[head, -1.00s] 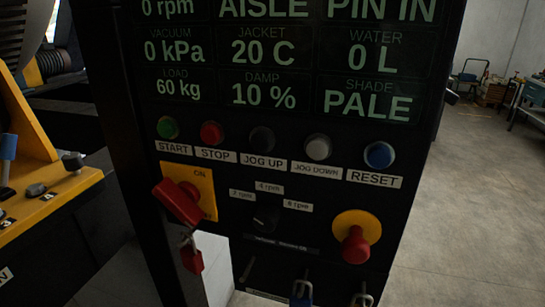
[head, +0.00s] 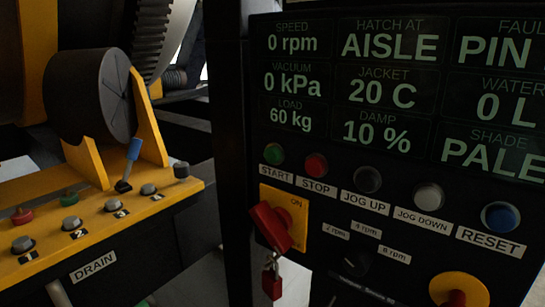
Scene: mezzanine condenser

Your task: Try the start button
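The green start button (head: 273,154) is on the black control panel in the head view, above its START label (head: 276,180). It is the leftmost of the button row and looks unlit. The display (head: 392,90) above reads speed 0 rpm, hatch at AISLE, vacuum 0 kPa, jacket 20 C, load 60 kg, damp 10 %, shade PALE, and a fault line starting "PIN", cut off at the right edge. Neither gripper is in view, and nothing touches the start button.
Right of it are a red stop button (head: 315,165), jog buttons and a blue reset button (head: 500,217). Below, a red handle (head: 270,226) on a yellow plate carries a red padlock (head: 271,282). A yellow drain console (head: 100,222) with numbered knobs and a blue-handled lever (head: 133,150) stands left.

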